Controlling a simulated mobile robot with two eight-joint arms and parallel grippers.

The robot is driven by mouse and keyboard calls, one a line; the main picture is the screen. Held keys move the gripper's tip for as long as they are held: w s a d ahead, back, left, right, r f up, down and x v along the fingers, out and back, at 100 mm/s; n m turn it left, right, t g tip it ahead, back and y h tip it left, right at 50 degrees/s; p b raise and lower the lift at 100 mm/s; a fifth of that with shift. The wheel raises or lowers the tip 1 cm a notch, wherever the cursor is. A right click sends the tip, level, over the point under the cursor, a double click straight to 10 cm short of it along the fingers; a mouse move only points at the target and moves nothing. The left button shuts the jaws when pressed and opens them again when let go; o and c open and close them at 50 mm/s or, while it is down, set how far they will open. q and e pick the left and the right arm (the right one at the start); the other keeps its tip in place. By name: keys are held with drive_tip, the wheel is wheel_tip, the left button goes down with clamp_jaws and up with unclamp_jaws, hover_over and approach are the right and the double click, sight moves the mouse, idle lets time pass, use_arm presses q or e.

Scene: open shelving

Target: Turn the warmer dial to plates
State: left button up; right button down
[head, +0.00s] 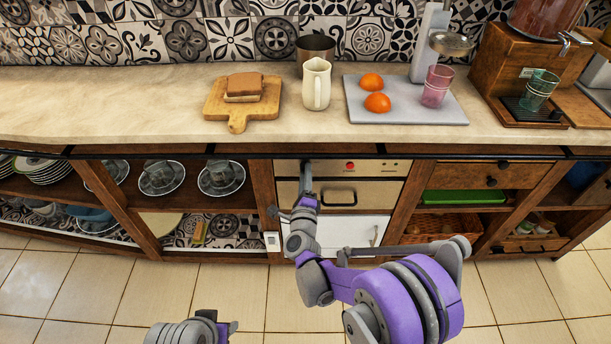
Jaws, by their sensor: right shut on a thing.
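The warmer (385,168) is a beige-fronted unit set under the counter, with a red light and small markings on its upper panel and a dark drawer handle below. My right gripper (305,172) reaches up to the left part of that panel and is shut on the warmer dial, which its fingers hide. I cannot tell which marking the dial points to. Part of my left arm (188,333) shows at the bottom edge; whether its gripper is open or shut is not clear.
The counter above holds a cutting board (238,124) with bread, a cream jug (317,84), a grey tray (405,114) with two oranges and a pink glass, and a wooden drink dispenser (505,80). Open shelves with plates (162,178) stand left. The tiled floor in front is clear.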

drive_tip(key=shift+m, duration=1.7)
drive_tip(key=c, duration=0.5)
unclamp_jaws()
drive_tip(key=shift+s, duration=0.15)
drive_tip(key=s, duration=1)
drive_tip(key=shift+s+a+f+p, duration=0.25)
drive_tip(key=shift+s+p, duration=0.05)
drive_tip(key=shift+p, duration=0.1)
